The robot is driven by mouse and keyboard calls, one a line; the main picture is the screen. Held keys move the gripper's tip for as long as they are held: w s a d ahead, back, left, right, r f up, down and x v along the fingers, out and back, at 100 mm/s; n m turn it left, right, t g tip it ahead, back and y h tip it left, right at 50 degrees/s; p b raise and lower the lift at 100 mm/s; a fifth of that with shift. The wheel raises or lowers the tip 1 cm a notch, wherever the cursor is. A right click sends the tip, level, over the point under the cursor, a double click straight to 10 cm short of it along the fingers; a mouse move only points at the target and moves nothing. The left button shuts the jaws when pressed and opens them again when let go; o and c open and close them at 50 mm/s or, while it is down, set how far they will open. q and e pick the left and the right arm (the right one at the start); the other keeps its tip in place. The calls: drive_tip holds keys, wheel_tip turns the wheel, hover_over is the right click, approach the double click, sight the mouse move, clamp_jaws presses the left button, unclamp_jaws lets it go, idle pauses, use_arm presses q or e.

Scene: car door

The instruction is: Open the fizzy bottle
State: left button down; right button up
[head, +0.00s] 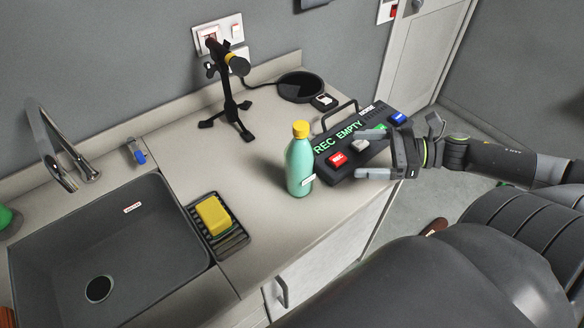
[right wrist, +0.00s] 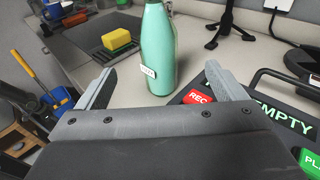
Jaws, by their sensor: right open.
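The fizzy bottle (head: 300,160) is teal with a yellow cap (head: 301,129) and a small white label. It stands upright on the counter, left of the recorder box. My right gripper (head: 362,158) is open and empty, to the right of the bottle and over the recorder's front edge. In the right wrist view the bottle (right wrist: 158,50) stands beyond and between the two open fingers (right wrist: 162,85), not touching them. Its cap is cut off at the top of that view. My left gripper is not in view.
The recorder (head: 350,142) with coloured buttons lies right of the bottle. A small black tripod (head: 229,100) stands behind it. A yellow sponge (head: 213,215) sits on a black rack beside the sink (head: 60,260). The counter between sponge and bottle is clear.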

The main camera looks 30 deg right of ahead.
sight(291, 154)
drive_tip(key=shift+b+x, duration=0.95)
drive_tip(key=shift+x, duration=4.75)
drive_tip(key=shift+w+a+r+p, duration=0.25)
drive_tip(key=shift+w+a+p, duration=0.2)
drive_tip(key=shift+p, duration=0.1)
drive_tip(key=shift+w+a+p, duration=0.3)
drive_tip(key=shift+a+p, duration=0.15)
drive_tip(key=shift+a, duration=0.1)
drive_tip(key=shift+w+a+p, duration=0.35)
drive_tip(key=shift+a+p, duration=0.05)
drive_tip(key=shift+a, duration=0.2)
drive_tip(key=shift+w+a+f, duration=0.35)
drive_tip(key=shift+w+a, duration=0.15)
drive_tip(key=shift+a, duration=0.05)
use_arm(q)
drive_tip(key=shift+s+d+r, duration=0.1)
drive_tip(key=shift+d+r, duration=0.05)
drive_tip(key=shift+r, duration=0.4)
